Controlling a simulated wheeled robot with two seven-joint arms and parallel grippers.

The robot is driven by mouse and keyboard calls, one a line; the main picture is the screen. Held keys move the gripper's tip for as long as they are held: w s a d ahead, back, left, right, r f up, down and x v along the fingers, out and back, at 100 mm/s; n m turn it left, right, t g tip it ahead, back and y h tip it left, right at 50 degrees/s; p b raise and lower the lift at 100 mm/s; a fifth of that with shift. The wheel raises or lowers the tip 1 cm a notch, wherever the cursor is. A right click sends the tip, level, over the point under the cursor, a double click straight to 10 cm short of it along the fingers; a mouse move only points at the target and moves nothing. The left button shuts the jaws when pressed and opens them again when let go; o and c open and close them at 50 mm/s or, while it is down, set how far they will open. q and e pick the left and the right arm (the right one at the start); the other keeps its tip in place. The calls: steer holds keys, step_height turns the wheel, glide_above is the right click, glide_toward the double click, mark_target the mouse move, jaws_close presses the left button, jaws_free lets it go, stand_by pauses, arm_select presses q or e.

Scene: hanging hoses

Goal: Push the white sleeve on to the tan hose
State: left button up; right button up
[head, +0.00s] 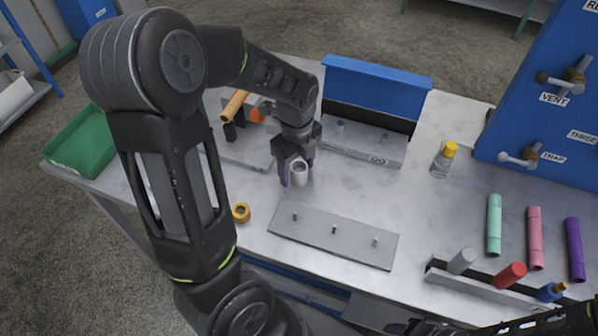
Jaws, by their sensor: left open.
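The white sleeve (299,173) is a short hollow cylinder standing upright on the table near its middle. My left gripper (296,167) points down at it, open, with its fingers beside the sleeve; I cannot tell whether they touch it. The tan hose (236,104) lies tilted in a dark holder at the back left, with an orange part close to its right, partly behind my left arm. My right arm shows at the bottom right edge; its gripper (418,328) is dark and cut off, and its fingers are unclear.
A grey plate with several pegs (333,238) lies in front of the sleeve, with a yellow ring (240,212) to its left. A blue-backed fixture (370,95) stands behind. A yellow-capped bottle (442,161), coloured tubes (535,238) and a rack (485,286) are at right.

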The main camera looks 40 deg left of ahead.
mark_target(297, 171)
arm_select(q)
jaws_close()
stand_by(0.6)
steer(key=shift+r, duration=0.1)
step_height(297, 171, up, 10)
stand_by(0.4)
stand_by(1.0)
